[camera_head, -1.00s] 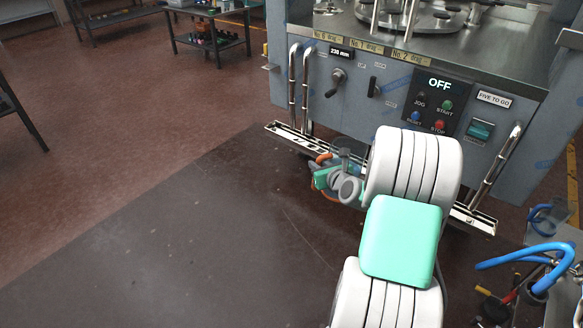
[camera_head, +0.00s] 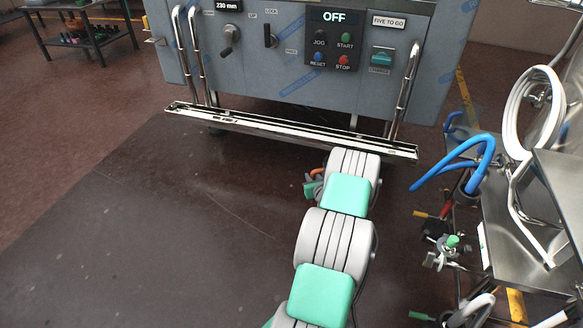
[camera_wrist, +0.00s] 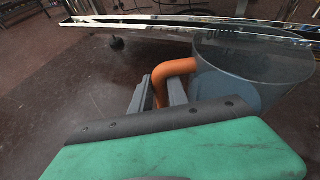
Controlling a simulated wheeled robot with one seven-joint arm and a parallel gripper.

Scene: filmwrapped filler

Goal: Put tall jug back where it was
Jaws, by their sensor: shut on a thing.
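The tall jug (camera_wrist: 250,75) shows in the wrist view as a grey, wide-mouthed vessel with an orange handle (camera_wrist: 172,70). My gripper (camera_wrist: 160,92) is shut on that handle, with a dark finger on each side of it. The jug hangs to the right of the fingers, and its lower part is hidden behind the green wrist housing. In the head view my gripper (camera_head: 312,188) is mostly hidden behind my own arm; a bit of orange shows beside it, and the jug's body is hidden there.
A grey machine (camera_head: 270,70) with a control panel reading OFF stands ahead, with a chrome rail (camera_head: 290,132) along its low front. At right, a metal cart (camera_head: 515,215) carries blue hose (camera_head: 450,160) and loose fittings. Floor (camera_head: 150,230) at left is clear.

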